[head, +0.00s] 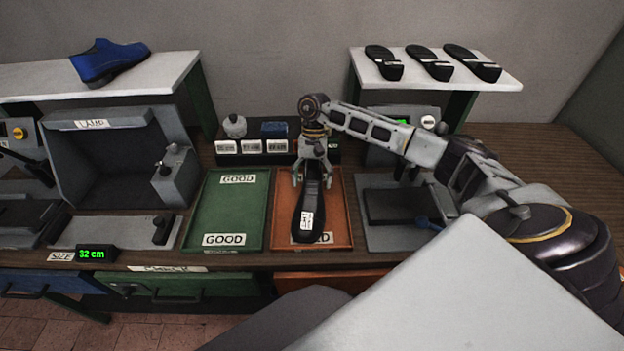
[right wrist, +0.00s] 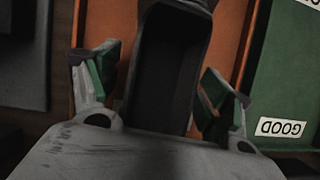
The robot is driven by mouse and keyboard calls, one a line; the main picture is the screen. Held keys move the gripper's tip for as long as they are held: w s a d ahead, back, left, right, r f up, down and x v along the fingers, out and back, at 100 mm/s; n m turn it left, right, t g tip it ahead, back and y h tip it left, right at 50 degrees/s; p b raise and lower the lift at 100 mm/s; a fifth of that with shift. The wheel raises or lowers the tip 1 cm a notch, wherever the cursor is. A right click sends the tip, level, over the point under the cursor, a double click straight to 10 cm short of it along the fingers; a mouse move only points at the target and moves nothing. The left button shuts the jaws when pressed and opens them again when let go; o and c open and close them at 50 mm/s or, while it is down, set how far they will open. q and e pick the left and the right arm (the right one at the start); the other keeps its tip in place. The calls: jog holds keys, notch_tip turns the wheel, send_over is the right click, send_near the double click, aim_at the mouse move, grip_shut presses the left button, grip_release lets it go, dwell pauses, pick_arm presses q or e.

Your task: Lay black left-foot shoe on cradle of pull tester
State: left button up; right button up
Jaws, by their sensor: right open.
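A black shoe (head: 307,208) with a white label lies lengthwise over the orange tray (head: 343,200). Its label end points toward me; I cannot tell which foot it is for. My right gripper (head: 313,178) is open above its far end, with a finger on either side. In the right wrist view the dark shoe (right wrist: 170,70) shows between the spread green-padded fingers (right wrist: 160,80), with gaps on both sides. A grey station (head: 378,240) with a dark pad stands right of the tray, partly behind my arm; I cannot tell whether it is the pull tester. My left gripper is out of view.
A green tray (head: 222,210) marked GOOD is empty beside the orange one. A grey hooded station (head: 110,160) stands at left. A blue shoe (head: 108,62) sits on the left shelf, several black shoes (head: 430,63) on the right shelf. Small labelled items stand behind the trays.

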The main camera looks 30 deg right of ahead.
jog(key=v, duration=1.2)
dwell(0.3)
dwell(0.6)
notch_tip(320, 180, up, 9)
jog(key=p, duration=0.9)
jog(key=shift+r+p, duration=0.5)
jog(key=shift+p, duration=0.05)
jog(key=shift+a, duration=0.1)
